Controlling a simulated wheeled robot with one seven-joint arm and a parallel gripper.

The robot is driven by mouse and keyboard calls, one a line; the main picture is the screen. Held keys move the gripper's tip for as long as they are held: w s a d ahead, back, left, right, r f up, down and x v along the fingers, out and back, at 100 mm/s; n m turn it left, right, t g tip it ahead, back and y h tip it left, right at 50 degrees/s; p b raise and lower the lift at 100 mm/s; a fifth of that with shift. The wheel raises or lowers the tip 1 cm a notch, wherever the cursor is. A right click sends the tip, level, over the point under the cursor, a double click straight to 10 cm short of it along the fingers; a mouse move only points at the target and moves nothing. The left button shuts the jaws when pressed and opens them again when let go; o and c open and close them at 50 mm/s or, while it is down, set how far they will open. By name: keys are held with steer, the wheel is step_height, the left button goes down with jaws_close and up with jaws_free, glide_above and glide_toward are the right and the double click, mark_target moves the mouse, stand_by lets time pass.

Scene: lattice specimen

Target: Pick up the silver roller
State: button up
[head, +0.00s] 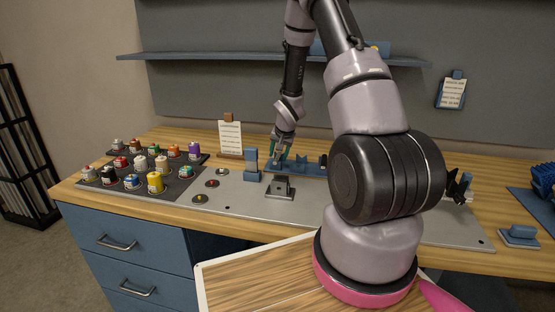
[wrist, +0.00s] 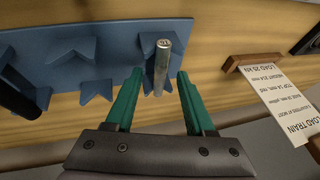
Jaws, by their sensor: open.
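My gripper (wrist: 160,76) is open. Its green fingers lie on either side of the roller in the picture, apart from it; I cannot tell how far the roller is beyond the fingertips. In the head view my gripper (head: 282,152) is low over the rack (head: 313,169) at the middle of the bench. I cannot make out the roller there.
A dark roller (wrist: 18,95) lies at the rack's left end. A "LOAD TRAIN" card (wrist: 278,98) is at right in the wrist view. In the head view, an upright blue block (head: 251,165) and a metal fixture (head: 280,188) stand close by. Several jars (head: 155,183) are at left.

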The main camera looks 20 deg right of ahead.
steer(key=shift+f, duration=0.25)
stand_by(0.4)
jaws_close()
